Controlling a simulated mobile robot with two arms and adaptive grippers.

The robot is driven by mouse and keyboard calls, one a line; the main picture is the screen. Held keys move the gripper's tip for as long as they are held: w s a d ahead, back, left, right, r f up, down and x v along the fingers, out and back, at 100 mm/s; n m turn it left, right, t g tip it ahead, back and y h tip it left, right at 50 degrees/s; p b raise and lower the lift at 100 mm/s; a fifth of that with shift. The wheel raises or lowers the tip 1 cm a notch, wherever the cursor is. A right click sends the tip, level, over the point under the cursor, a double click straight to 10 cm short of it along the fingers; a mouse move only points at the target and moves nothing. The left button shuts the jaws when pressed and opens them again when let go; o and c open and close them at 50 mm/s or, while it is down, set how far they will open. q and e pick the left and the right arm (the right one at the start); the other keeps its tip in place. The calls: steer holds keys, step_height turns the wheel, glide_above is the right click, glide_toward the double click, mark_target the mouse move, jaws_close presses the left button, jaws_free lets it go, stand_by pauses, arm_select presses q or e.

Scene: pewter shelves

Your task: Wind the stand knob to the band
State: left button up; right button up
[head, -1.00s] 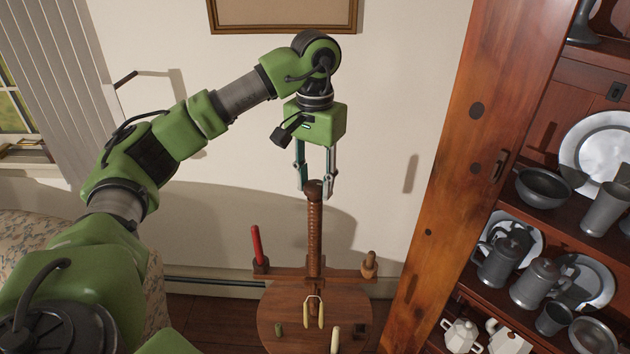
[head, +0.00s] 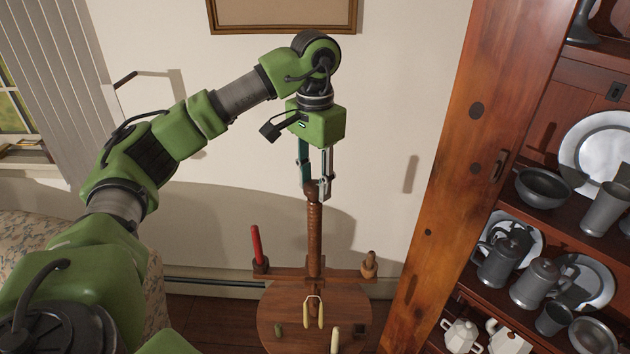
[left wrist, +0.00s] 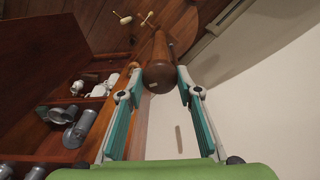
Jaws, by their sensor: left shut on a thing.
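The stand is a wooden screw post (head: 315,232) standing upright above a round wooden table top (head: 285,312). Its rounded brown knob (head: 311,189) is at the top of the post. My left gripper (head: 315,192) points straight down and is shut on this knob, one finger on each side. In the left wrist view the knob (left wrist: 160,77) sits between the teal finger pads, with a small pale mark on it. I cannot make out a distinct band on the post. My right gripper is not in view.
A crossbar (head: 340,274) carries a red candle (head: 256,244) on its left and a wooden holder (head: 369,262) on its right. Small pale-handled tools (head: 320,318) lie on the table top. A shelf cabinet (head: 440,190) with pewter ware stands at the right; a wall is behind.

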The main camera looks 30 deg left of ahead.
arm_select(q)
steer(key=o, duration=1.1)
steer(key=shift+o, duration=0.2)
steer(key=shift+r, duration=0.1)
step_height(320, 180, up, 12)
